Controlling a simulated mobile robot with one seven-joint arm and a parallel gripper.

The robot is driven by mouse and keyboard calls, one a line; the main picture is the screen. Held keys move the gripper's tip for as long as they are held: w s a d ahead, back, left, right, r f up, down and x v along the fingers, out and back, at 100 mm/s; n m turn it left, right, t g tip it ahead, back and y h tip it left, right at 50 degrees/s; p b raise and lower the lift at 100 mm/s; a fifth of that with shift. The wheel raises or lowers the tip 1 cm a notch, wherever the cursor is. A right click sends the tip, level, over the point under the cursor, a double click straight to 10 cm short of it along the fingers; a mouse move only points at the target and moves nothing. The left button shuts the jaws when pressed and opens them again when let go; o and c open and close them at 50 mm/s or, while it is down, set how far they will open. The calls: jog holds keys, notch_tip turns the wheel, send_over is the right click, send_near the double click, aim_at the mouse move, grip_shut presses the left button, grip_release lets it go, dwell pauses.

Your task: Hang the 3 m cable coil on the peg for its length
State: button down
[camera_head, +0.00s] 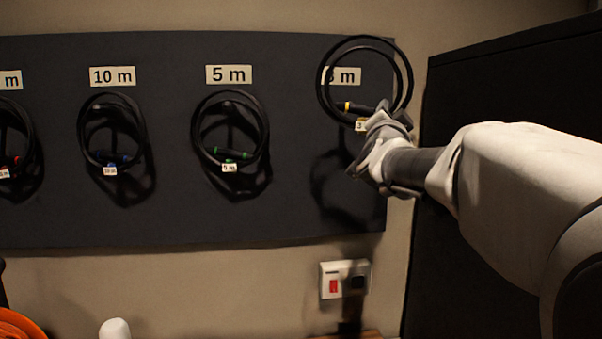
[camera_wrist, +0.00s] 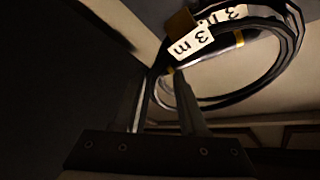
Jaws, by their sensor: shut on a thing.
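A black cable coil (camera_head: 403,72) with yellow bands and a small white tag is held up at the right end of the dark board (camera_head: 270,215). My gripper (camera_head: 383,118) is shut on its lower right side. The coil overlaps the label (camera_head: 348,76), of which only the end "m" shows clearly. In the wrist view the coil (camera_wrist: 297,40) stands beyond the finger tips, and its tag (camera_wrist: 191,40) reads "3 m". A shadow of the coil falls on the board below it. The peg under this label is hidden or too dark to make out.
Coils hang under the 5 m label (camera_head: 229,75) and the 10 m label (camera_head: 113,76), with another at the left edge. A dark cabinet (camera_head: 500,90) stands close on the right. A wall socket (camera_head: 344,279) with a red switch is below the board.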

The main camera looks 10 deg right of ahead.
notch_tip(320, 180, down, 7)
jog(key=b, duration=0.6)
jog(key=shift+w, duration=0.1)
jog(key=w+f+p, duration=0.2)
jog(key=w+p, duration=0.3)
jog(key=w, duration=0.8)
jog(key=shift+w+f, duration=0.35)
jog(key=shift+w, duration=0.05)
dwell(0.8)
dwell(0.6)
grip_release()
jog(key=shift+w+f, duration=0.1)
jog(key=shift+f, duration=0.05)
